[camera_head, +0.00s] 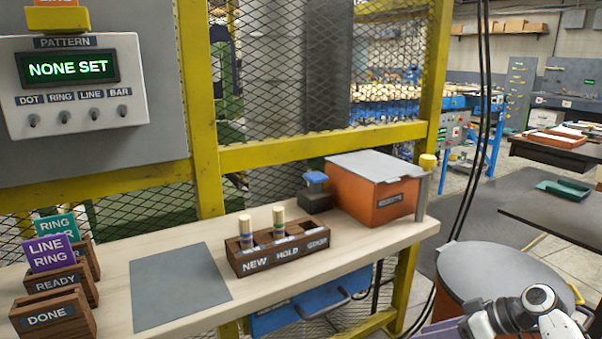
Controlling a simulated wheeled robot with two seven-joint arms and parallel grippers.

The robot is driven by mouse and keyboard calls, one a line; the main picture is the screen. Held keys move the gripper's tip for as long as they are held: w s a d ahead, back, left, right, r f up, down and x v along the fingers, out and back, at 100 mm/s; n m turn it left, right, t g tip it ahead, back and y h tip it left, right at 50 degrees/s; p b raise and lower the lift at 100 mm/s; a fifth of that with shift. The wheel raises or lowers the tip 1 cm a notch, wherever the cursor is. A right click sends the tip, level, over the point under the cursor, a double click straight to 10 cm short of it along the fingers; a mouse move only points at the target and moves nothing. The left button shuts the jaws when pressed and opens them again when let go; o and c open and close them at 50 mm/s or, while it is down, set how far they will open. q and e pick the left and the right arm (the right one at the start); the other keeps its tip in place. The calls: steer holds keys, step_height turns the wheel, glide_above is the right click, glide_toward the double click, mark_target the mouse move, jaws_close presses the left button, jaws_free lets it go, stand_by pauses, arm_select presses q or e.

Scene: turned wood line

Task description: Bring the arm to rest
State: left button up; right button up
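Part of my white and black arm (525,312) shows at the lower right corner, in front of a round grey-topped stand. Its joint and links are visible, but no gripper fingers show. My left arm and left gripper are not in view. No held object can be seen.
A bench (370,249) carries a grey mat (178,287) and a wooden rack (278,249) marked NEW and HOLD with two pegs. Wooden boxes marked READY (58,284) and DONE (52,316), an orange bin (376,196) and a round grey-topped stand (490,262) are nearby. The panel (70,85) reads NONE SET.

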steer(key=s+a+f+m+h+p, duration=0.1)
steer(key=s+a+f+h, duration=0.15)
steer(key=s+f, duration=0.5)
steer(key=s+a+f+m+h+p, duration=0.1)
steer(key=s+a+f+h+p, duration=0.15)
steer(key=s+f, duration=0.5)
steer(key=s+a+r+m+t+p, duration=0.1)
steer(key=s+a+r+t, duration=0.1)
steer(key=s, duration=0.6)
steer(key=s+a+r+m+t+p, duration=0.1)
steer(key=s+a+r+t, duration=0.1)
steer(key=s+a, duration=0.3)
steer(key=s+r, duration=0.1)
steer(key=s, duration=0.2)
steer(key=shift+a+r+m+h, duration=0.15)
steer(key=shift+a+m+h, duration=0.1)
steer(key=shift+m+h, duration=0.15)
